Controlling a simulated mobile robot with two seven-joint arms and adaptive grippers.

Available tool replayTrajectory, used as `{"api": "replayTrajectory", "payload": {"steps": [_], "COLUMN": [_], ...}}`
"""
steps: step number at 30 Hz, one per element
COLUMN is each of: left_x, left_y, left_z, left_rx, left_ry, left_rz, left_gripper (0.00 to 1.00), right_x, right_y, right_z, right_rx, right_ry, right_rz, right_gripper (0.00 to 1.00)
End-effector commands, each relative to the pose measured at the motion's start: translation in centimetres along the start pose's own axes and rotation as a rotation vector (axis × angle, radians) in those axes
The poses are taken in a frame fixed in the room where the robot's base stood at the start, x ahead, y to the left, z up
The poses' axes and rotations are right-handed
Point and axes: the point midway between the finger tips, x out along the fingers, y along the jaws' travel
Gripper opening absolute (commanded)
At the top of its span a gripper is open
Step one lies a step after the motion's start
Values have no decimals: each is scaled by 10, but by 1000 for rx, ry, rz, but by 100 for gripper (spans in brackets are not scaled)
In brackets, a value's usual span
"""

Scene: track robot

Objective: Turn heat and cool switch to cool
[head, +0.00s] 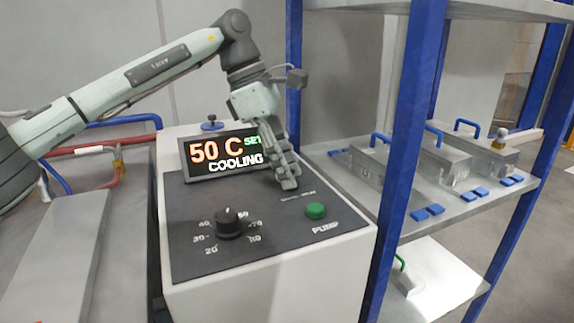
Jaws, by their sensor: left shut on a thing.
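The white control box has a dark top panel (190,248). Its display (205,172) reads "50 C", "SET" and "COOLING". My left gripper (289,184) reaches down over the right rear of the panel, its fingers shut at a small label. The heat and cool switch is hidden behind the fingers, which are shut on it. My right gripper is not in view.
A black dial (230,222) with numbers stands at the panel's front left. A green pump button (316,210) is right of it. A blue-post shelf (405,140) with metal boxes stands close on the right. Red and blue pipes (100,145) run at the left.

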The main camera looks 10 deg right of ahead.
Motion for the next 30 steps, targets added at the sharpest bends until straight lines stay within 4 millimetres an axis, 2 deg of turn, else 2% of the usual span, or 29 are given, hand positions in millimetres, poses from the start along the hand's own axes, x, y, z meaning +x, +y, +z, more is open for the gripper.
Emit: {"api": "replayTrajectory", "payload": {"steps": [9,10,15,25,30], "left_x": [-1,-1,-1,-4,-26], "left_y": [0,0,0,0,1], "left_z": [0,1,0,0,0], "left_rx": [4,4,3,2,2], "left_ry": [0,0,0,1,1], "left_rz": [2,3,2,1,4], "left_gripper": [0,30,50,50,50], "right_x": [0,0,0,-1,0], "right_y": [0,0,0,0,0], "right_z": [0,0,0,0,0], "right_rx": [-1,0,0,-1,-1], "right_ry": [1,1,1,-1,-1], "right_rz": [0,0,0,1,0], "right_gripper": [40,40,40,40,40]}}
